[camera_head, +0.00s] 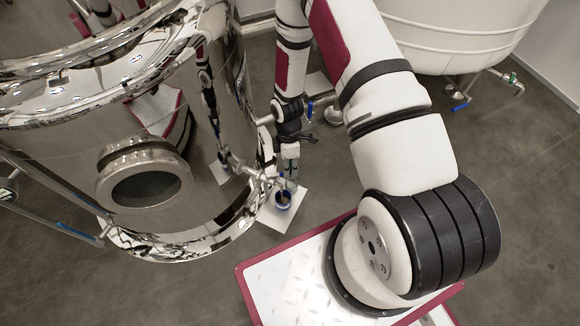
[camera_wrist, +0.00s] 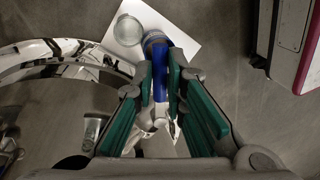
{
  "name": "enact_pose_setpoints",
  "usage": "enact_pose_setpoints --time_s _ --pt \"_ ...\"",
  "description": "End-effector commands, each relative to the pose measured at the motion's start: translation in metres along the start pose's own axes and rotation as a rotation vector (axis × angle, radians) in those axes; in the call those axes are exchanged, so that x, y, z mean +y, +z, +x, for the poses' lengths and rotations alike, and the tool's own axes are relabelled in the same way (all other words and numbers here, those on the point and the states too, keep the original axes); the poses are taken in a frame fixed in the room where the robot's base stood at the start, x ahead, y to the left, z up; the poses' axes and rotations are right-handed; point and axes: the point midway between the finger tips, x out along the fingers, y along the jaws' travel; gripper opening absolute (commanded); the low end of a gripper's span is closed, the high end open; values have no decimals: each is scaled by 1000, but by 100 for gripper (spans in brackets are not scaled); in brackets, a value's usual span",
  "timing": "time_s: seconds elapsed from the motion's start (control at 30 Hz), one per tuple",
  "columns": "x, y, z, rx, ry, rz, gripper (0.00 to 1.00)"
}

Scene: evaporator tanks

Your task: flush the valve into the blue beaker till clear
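In the head view, the blue beaker (camera_head: 283,200) stands on a white sheet (camera_head: 286,219) on the floor beside the steel tank (camera_head: 190,222). A small outlet valve (camera_head: 266,178) on a pipe from the tank is just above the beaker. My gripper (camera_head: 289,173) points down close over valve and beaker. In the wrist view, my gripper's green-padded fingers (camera_wrist: 160,78) are partly closed on either side of a blue part (camera_wrist: 159,90). The beaker's contents look dark.
A clear round vessel (camera_wrist: 128,30) sits on the sheet in the wrist view. The tank's curved wall is close to my gripper's left. A white tank (camera_head: 450,35) with a blue-handled outlet (camera_head: 460,107) stands at the back right. Open floor (camera_head: 530,180) lies at the right.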

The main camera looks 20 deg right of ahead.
Motion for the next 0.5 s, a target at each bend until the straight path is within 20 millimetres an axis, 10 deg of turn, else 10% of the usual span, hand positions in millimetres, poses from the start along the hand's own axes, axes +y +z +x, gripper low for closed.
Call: enact_pose_setpoints --time_s 0.5 --pt "1 0 -8 0 2 0 32"
